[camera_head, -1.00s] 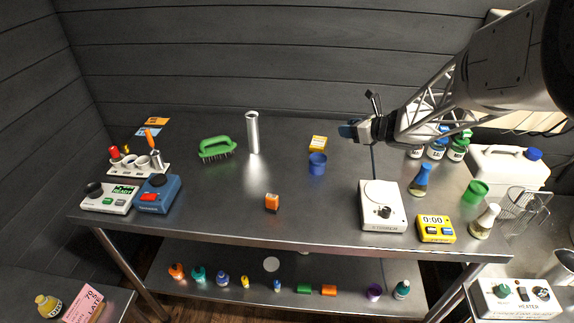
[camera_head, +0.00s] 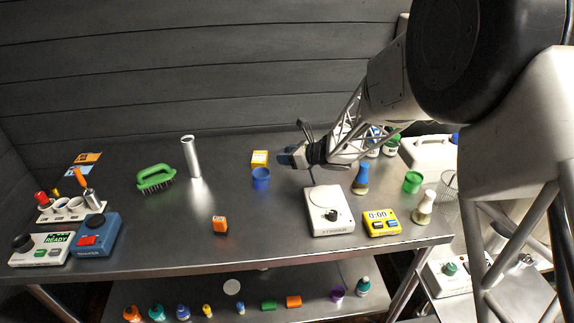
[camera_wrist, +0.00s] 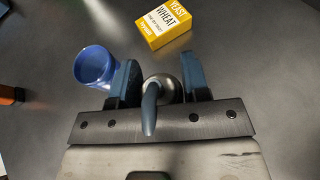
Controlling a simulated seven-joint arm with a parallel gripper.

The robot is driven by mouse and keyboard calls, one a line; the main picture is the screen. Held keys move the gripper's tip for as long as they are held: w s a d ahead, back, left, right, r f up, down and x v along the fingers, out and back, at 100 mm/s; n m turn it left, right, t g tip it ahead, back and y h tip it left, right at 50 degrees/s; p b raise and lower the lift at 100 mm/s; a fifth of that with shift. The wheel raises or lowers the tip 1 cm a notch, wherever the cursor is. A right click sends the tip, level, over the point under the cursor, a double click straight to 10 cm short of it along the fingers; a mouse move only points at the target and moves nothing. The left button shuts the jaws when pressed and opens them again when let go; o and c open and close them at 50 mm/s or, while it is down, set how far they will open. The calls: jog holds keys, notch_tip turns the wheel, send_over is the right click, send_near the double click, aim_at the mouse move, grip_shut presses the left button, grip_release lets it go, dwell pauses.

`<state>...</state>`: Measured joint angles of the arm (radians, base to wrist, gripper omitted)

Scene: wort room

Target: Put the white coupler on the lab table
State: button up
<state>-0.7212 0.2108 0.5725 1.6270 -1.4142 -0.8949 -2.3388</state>
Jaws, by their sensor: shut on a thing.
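My gripper (camera_head: 293,155) hangs over the back middle of the big steel table (camera_head: 268,222), right of the yellow box. In the wrist view its two dark blue fingers stand on either side of a small, pale grey rounded thing (camera_wrist: 169,88). I take this to be the white coupler, held between the fingers and partly hidden by a dark curved piece in front of it. The tabletop also shows below the fingers (camera_wrist: 245,80). In the head view the held thing is mostly hidden by the fingers.
A steel cylinder (camera_head: 191,157), green brush (camera_head: 155,178) and orange block (camera_head: 220,225) stand further left. The table's front middle is clear.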

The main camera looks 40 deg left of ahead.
jog(key=shift+f, duration=0.1)
jog(key=shift+f, duration=1.75)
jog(key=shift+f, duration=0.15)
jog(key=o, duration=0.9)
jog(key=shift+o, duration=0.2)
jog(key=shift+v, duration=1.15)
jog(key=shift+d+r, duration=0.15)
jog(key=shift+r, duration=1.75)
jog(key=shift+d+r, duration=0.15)
jog(key=shift+r, duration=1.75)
